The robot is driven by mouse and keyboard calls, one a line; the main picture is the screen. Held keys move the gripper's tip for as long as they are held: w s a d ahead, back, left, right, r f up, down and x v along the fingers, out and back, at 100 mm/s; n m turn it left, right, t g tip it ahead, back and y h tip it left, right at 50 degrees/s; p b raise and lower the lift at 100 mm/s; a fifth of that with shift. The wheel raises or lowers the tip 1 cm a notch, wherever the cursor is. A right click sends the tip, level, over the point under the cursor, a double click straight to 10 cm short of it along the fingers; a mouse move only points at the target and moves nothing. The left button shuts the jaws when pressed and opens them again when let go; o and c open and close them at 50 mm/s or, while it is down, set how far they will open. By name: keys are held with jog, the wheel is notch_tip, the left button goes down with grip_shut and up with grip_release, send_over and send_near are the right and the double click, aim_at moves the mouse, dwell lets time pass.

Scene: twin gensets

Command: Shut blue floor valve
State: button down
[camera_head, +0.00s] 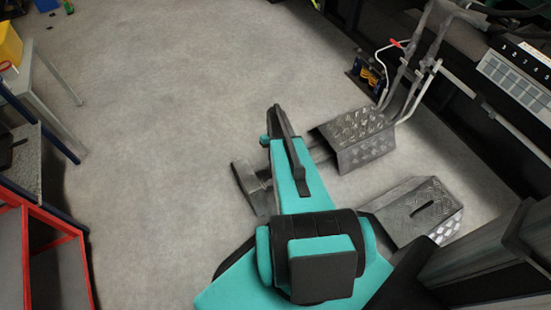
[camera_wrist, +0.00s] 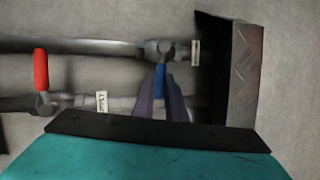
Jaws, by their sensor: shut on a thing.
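In the wrist view, the blue floor valve's handle (camera_wrist: 160,76) is a short blue lever below a grey valve body (camera_wrist: 158,48) on the upper pipe. The lever points down the picture, across the line of that pipe. My gripper (camera_wrist: 161,97) has its two dark fingers on either side of the blue lever and is shut on it. The fingers hide the lever's lower end. In the head view, my teal arm covers the spot, and neither the blue valve nor the fingertips can be made out.
White tags (camera_wrist: 102,101) hang by the pipes. A checker-plate cover (camera_wrist: 245,72) rises close on the right.

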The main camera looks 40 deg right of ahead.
jog(key=shift+w+a+n, duration=0.25)
jog(key=shift+a+n, duration=0.2)
jog(key=shift+n, duration=0.25)
jog(key=shift+a, duration=0.1)
jog(key=c, duration=1.8)
grip_release()
jog(key=shift+o, duration=0.2)
jog(key=shift+r, duration=0.1)
jog(key=p+v, duration=0.2)
jog(key=v, duration=1.1)
jog(key=shift+w+r, duration=0.25)
jog(key=shift+w, duration=0.15)
jog(key=shift+a, duration=0.2)
